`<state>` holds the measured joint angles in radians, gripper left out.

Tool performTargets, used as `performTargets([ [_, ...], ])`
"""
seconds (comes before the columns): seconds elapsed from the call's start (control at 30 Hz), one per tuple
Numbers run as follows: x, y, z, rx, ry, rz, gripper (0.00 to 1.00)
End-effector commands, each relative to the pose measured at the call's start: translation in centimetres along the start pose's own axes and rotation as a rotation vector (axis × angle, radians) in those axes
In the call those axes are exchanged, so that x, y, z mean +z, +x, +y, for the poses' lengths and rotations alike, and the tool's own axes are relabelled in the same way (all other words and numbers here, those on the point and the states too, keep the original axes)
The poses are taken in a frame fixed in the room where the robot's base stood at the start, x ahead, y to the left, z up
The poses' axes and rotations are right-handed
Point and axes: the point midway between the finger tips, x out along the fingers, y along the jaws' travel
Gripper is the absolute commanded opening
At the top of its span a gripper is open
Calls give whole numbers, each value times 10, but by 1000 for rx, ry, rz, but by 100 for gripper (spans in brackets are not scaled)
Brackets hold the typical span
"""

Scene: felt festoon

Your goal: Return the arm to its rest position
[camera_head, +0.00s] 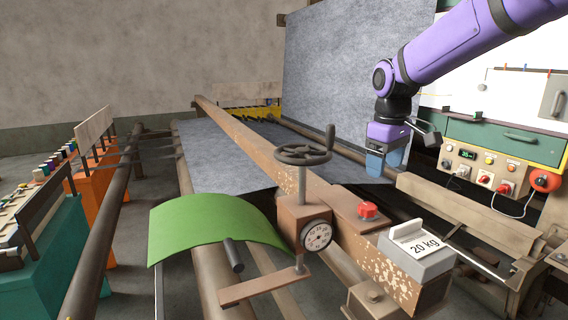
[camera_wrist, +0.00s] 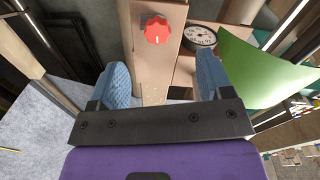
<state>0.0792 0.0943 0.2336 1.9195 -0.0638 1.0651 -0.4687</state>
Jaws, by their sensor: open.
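My purple arm reaches in from the upper right of the head view. My gripper (camera_head: 376,168) hangs pointing down in front of the grey felt sheet, behind and to the right of the red knob (camera_head: 367,210). In the wrist view its two blue fingers stand wide apart, and nothing is between them at my gripper (camera_wrist: 164,85). The beam with the red knob (camera_wrist: 156,29) lies beyond the fingertips. My gripper appears apart from the beam and the felt, though the exact gap cannot be told.
A long worn beam (camera_head: 252,145) carries a handwheel (camera_head: 304,155), a dial gauge (camera_head: 317,236) and a 20 kg weight (camera_head: 414,262). A green flap (camera_head: 212,226) sits front left. Grey felt (camera_head: 330,70) hangs behind. A control panel (camera_head: 490,170) is at right.

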Motion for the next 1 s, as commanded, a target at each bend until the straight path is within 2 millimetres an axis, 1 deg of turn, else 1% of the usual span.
performTargets([
  [0.03,15,-11,-6,19,30,15,73],
  [0.2,60,-35,-26,64,141,65,73],
  [0.27,77,-42,-33,77,180,84,73],
  [0.3,88,-46,-38,84,206,97,73],
  [0.47,132,-56,-57,110,312,157,73],
  [0.63,177,-59,-79,123,423,227,73],
  [0.8,220,-54,-100,121,530,301,73],
  [0.9,238,-49,-110,116,582,337,73],
  [1.0,252,-44,-117,109,619,364,73],
])
